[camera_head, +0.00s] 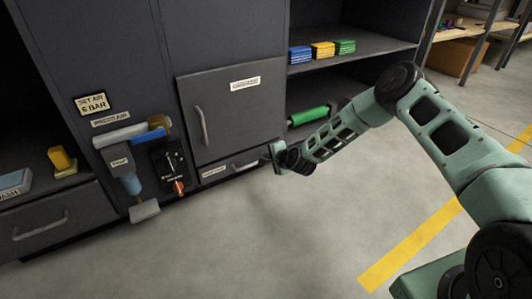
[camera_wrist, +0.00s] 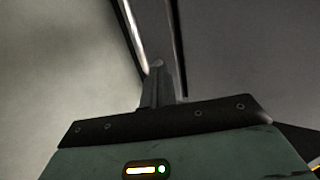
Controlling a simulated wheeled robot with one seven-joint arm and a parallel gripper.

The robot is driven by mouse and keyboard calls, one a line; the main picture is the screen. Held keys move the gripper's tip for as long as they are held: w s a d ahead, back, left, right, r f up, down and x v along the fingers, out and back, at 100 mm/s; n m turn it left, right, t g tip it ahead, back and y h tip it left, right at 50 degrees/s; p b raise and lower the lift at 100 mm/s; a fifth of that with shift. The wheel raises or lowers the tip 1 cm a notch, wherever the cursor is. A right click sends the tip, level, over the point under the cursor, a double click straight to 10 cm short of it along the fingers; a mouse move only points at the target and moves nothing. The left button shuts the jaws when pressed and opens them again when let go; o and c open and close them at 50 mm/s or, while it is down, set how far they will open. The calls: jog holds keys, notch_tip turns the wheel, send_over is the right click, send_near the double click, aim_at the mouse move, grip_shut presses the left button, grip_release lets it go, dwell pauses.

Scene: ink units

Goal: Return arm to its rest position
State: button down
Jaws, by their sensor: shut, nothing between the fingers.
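My gripper (camera_head: 276,155) is at the end of my green arm, in front of the dark cabinet and near a low drawer front. In the wrist view my gripper (camera_wrist: 156,68) shows as closed fingers beyond the dark mount, with nothing seen between them. A pale bar and a dark edge show just beyond the fingers; I cannot tell whether they touch. The arm stretches from the right side to the middle of the head view, bent at a raised elbow.
A cabinet door (camera_head: 232,115) with a handle is closed. A shelf (camera_head: 375,46) holds blue, yellow and green stacks, with a green roll (camera_head: 308,116) below. A panel with a rotary switch (camera_head: 172,168) is left. A yellow line (camera_head: 410,243) crosses the open floor.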

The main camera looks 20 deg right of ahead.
jog(key=s+a+r+n+g+y+p, duration=0.1)
jog(key=s+a+r+n+g+p, duration=0.3)
jog(key=s+a+r+n, duration=0.55)
jog(key=s+a+r+n+g+y+p, duration=0.1)
jog(key=s+a+r+n+g+p, duration=0.3)
jog(key=s+r, duration=1.05)
jog(key=s+d+r+n+g+h+p, duration=0.25)
jog(key=s+r+n, duration=0.25)
jog(key=s+r, duration=0.65)
jog(key=s+d+r+n+g+h+p, duration=0.15)
jog(key=s+r+n+p, duration=0.25)
jog(key=s+r, duration=0.8)
notch_tip(320, 180, up, 34)
jog(key=s+p, duration=0.3)
jog(key=p, duration=3.4)
jog(key=shift+d+f+h, duration=0.15)
jog(key=shift+d+h, duration=0.15)
jog(key=shift+d, duration=0.1)
